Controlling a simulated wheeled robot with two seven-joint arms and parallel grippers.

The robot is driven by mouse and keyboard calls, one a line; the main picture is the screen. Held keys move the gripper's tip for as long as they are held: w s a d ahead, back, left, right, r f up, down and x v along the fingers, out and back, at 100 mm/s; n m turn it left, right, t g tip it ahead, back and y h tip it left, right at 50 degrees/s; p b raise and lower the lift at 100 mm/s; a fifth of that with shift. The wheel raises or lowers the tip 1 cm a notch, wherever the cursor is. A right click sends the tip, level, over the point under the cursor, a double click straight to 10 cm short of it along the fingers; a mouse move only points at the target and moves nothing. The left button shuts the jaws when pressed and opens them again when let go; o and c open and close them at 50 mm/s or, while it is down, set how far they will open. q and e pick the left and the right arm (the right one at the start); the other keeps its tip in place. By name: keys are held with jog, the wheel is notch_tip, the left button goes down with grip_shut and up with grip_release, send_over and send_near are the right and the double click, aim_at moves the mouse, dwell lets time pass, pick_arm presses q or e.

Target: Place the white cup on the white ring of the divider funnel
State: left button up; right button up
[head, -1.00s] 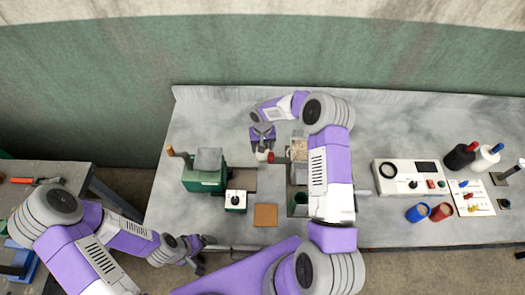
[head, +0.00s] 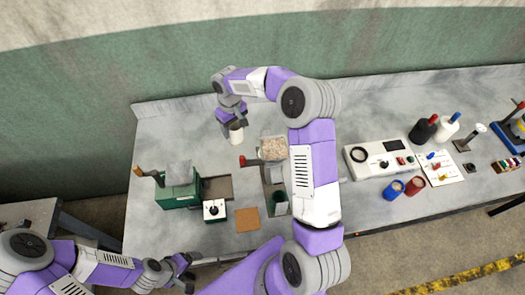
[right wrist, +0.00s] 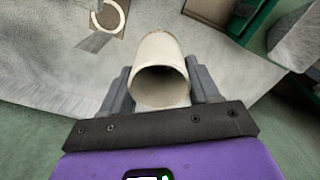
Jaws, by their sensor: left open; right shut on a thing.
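My right gripper (head: 232,115) is shut on the white cup (head: 236,134) and holds it over the back of the bench. In the right wrist view the cup (right wrist: 160,72) sits between the two fingers, its round opening facing the camera. A white ring (right wrist: 122,18) on a brown base shows at the top left of that view, apart from the cup. I cannot pick this ring out in the head view. My left gripper (head: 184,266) is open and empty near the bench's front edge, low in the head view.
A grain-filled box (head: 273,149) with a red-tipped handle (head: 243,160) stands just right of the cup, partly near my right arm. A green machine (head: 178,190) stands at left, a white control box (head: 382,158) at right. The bench's back left is clear.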

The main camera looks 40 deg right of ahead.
jog(key=n, duration=0.1)
jog(key=d+n, duration=0.1)
jog(key=n, duration=0.1)
jog(key=shift+s+d, duration=0.15)
jog(key=shift+d, duration=0.15)
jog(key=s+d+n, duration=0.2)
jog(key=d+n, duration=0.3)
jog(key=n, duration=0.7)
jog(key=s+d+n, duration=0.1)
jog(key=d+n, duration=0.5)
jog(key=n, duration=0.6)
notch_tip(320, 180, down, 17)
jog(key=shift+a+p, duration=0.15)
jog(key=shift+p, duration=0.7)
jog(key=shift+f, duration=0.1)
